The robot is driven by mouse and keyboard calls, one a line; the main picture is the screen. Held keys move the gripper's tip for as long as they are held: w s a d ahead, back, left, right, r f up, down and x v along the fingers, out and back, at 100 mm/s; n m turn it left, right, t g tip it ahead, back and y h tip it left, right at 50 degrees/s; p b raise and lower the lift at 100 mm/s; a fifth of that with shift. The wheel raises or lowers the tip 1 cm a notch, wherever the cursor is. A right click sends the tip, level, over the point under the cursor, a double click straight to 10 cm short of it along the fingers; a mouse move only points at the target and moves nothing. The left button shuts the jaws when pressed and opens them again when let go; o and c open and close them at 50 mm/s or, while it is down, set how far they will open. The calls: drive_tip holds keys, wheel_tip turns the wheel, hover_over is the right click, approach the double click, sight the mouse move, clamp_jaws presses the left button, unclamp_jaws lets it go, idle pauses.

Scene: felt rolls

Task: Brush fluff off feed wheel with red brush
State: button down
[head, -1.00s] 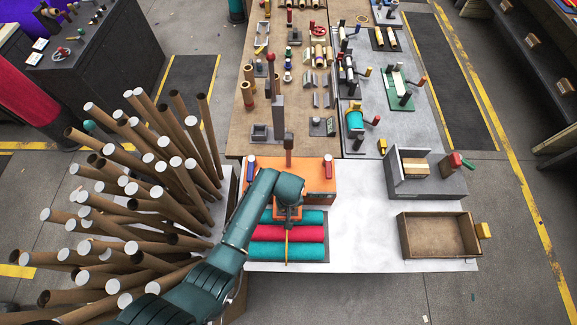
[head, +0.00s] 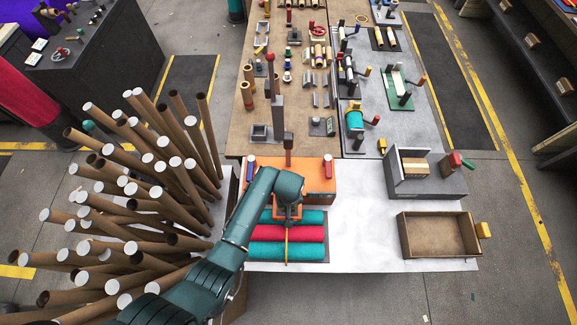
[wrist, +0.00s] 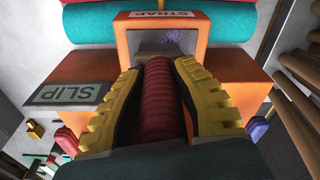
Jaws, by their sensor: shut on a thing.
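My gripper (wrist: 157,70) has yellow ridged fingers shut on a red ribbed handle (wrist: 165,105), which I take as the red brush. Its far end points into the opening of an orange machine (wrist: 240,85) labelled STRAP and SLIP; the bristles are hidden. Purple fluff (wrist: 177,38) shows inside the opening. The feed wheel cannot be made out there. In the head view my wrist covers the middle of the orange machine (head: 318,182), and the fingers and brush are hidden behind it.
Teal and red felt rolls (head: 300,233) lie in front of the machine. A wooden tray (head: 404,239) and a grey bin (head: 455,183) stand to the right. Cardboard tubes (head: 150,210) crowd the left. The white tabletop (head: 365,225) between rolls and tray is clear.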

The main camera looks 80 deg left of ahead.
drive_tip(key=shift+s+d+r, duration=0.1)
drive_tip(key=shift+d, duration=0.3)
drive_tip(key=shift+w+a+f+b, duration=0.2)
drive_tip(key=shift+a+b, duration=0.3)
drive_tip(key=shift+a, duration=0.2)
drive_tip(key=shift+w+a+f+b, duration=0.1)
drive_tip(key=shift+w+a+b, duration=0.05)
drive_tip(key=shift+a+b, duration=0.4)
drive_tip(key=shift+r, duration=0.15)
drive_tip(key=shift+p, duration=0.45)
drive_tip(key=shift+s+d+r, duration=0.1)
drive_tip(key=shift+d+r, duration=0.05)
drive_tip(key=shift+d, duration=0.1)
drive_tip(key=shift+s+d+p, duration=0.25)
drive_tip(key=shift+d+p, duration=0.7)
drive_tip(key=shift+d, duration=0.1)
